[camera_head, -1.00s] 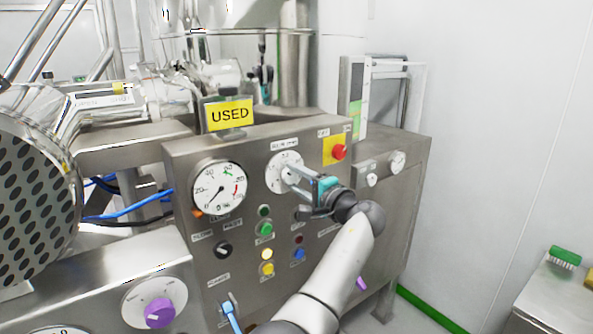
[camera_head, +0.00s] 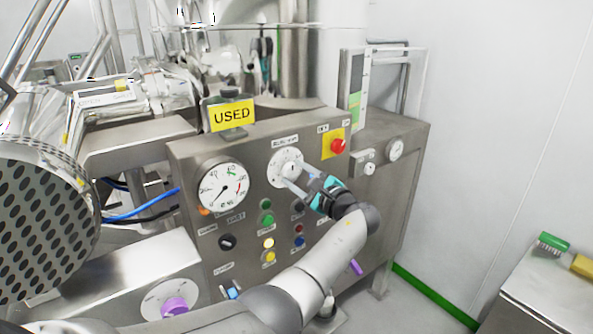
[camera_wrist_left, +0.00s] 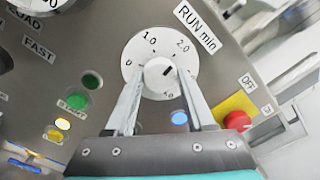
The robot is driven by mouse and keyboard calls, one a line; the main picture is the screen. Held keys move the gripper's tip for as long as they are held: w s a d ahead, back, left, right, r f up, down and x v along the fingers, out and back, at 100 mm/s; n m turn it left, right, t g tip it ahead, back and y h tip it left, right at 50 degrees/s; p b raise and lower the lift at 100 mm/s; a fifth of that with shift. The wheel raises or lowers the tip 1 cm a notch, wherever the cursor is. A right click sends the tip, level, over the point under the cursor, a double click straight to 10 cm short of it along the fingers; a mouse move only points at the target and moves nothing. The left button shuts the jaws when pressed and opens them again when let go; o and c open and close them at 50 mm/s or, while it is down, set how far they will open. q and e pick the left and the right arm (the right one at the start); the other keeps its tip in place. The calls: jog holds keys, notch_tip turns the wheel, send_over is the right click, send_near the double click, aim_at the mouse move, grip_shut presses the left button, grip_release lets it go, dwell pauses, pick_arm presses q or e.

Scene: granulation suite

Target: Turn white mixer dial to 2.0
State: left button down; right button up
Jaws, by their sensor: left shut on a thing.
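The white mixer dial is a round white plate (camera_head: 284,157) on the steel panel, labelled RUN min, with a white knob (camera_wrist_left: 158,78) at its centre. In the left wrist view its scale shows 1.0 at the top and 2.0 at the upper right. The knob's short dark mark points to the upper right, roughly towards 2.0; I cannot tell the exact reading. My left gripper (camera_head: 295,174) has its two fingers on either side of the knob and is shut on it. My right gripper is not in view.
A red button on a yellow plate (camera_head: 334,144) lies right of the dial, and a pressure gauge (camera_head: 222,187) lies left. Coloured buttons (camera_head: 267,220) sit below. A purple knob (camera_head: 174,306) is at lower left.

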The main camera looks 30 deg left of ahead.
pick_arm(q)
jog(key=shift+m, duration=0.3)
jog(key=shift+c, duration=1.3)
grip_release()
jog(key=b+v, duration=0.2)
jog(key=v, duration=1.3)
jog(key=shift+s+d+f, duration=0.1)
jog(key=shift+d+f, duration=0.05)
jog(key=shift+d, duration=0.05)
